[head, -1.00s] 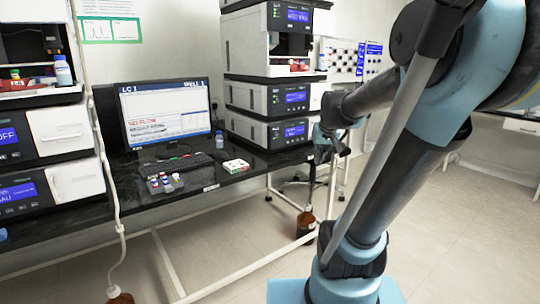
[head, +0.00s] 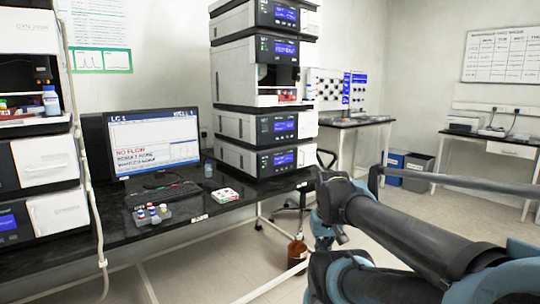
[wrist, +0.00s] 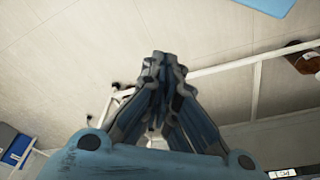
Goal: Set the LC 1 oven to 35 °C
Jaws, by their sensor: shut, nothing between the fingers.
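A stack of white and black instrument modules (head: 232,90) stands on the dark bench right of the monitor. Several modules have lit blue displays, including two lower ones (head: 283,126) and (head: 283,159). Their text is too small to read, and I cannot tell which module is the oven. The monitor (head: 155,142) shows "LC 1" at its top left and "NO FLOW" in red. My gripper (wrist: 165,60) is shut and empty, pointing over the floor in the wrist view. In the head view my arm's end is right of the stack, apart from it.
Another instrument stack (head: 52,165) stands at the left edge. A brown bottle (head: 297,251) stands on the floor below. The floor to the right is mostly open.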

